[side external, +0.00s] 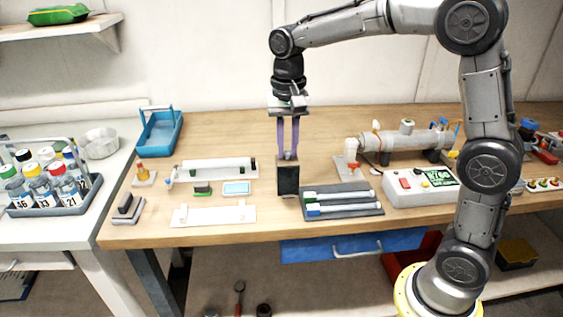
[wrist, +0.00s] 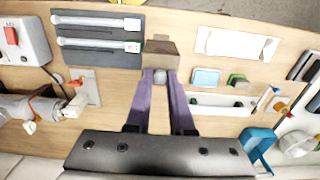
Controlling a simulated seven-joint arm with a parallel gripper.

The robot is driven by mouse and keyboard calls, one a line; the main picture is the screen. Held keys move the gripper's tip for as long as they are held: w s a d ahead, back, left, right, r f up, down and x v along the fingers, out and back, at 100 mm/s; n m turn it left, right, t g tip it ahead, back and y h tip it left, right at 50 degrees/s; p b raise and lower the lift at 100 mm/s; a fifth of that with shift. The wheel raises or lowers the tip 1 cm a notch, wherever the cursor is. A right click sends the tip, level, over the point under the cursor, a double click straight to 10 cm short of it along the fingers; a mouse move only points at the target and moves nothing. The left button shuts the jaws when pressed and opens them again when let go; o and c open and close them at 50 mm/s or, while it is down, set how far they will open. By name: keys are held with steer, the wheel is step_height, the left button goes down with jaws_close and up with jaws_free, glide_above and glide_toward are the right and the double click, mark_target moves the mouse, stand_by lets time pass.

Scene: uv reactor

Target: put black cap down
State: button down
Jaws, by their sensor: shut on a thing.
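The black cap (side external: 288,180) is a dark, box-shaped piece with a small grey knob on top. My gripper (side external: 288,154) points straight down, with its purple fingers shut on that knob. The cap hangs upright below the fingertips, over the middle front of the wooden table. I cannot tell whether its underside touches the table. In the wrist view, the cap (wrist: 160,52) shows brownish beyond my gripper (wrist: 160,77), with the knob between the fingertips. The fingers and knob hide part of its top.
A grey tray (side external: 372,207) with capped tubes lies just right of the cap. A light-blue pad (side external: 237,188) and white plate (side external: 246,215) lie to its left. Further right are a control box (side external: 398,196) and a horizontal cylinder apparatus (side external: 405,140). Bare wood lies behind the cap.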

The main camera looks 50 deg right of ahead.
mark_target(281, 162)
steer(key=shift+w+f, duration=0.5)
steer(key=shift+f, duration=0.05)
steer(key=shift+w+f, duration=0.2)
steer(key=shift+f, duration=0.8)
steer(key=shift+w+f, duration=0.15)
steer(key=shift+f, duration=0.95)
steer(key=c, duration=0.8)
jaws_free()
step_height(281, 162, up, 11)
steer(key=shift+f, duration=0.1)
steer(key=shift+s+r, duration=0.1)
steer(key=shift+r, duration=0.7)
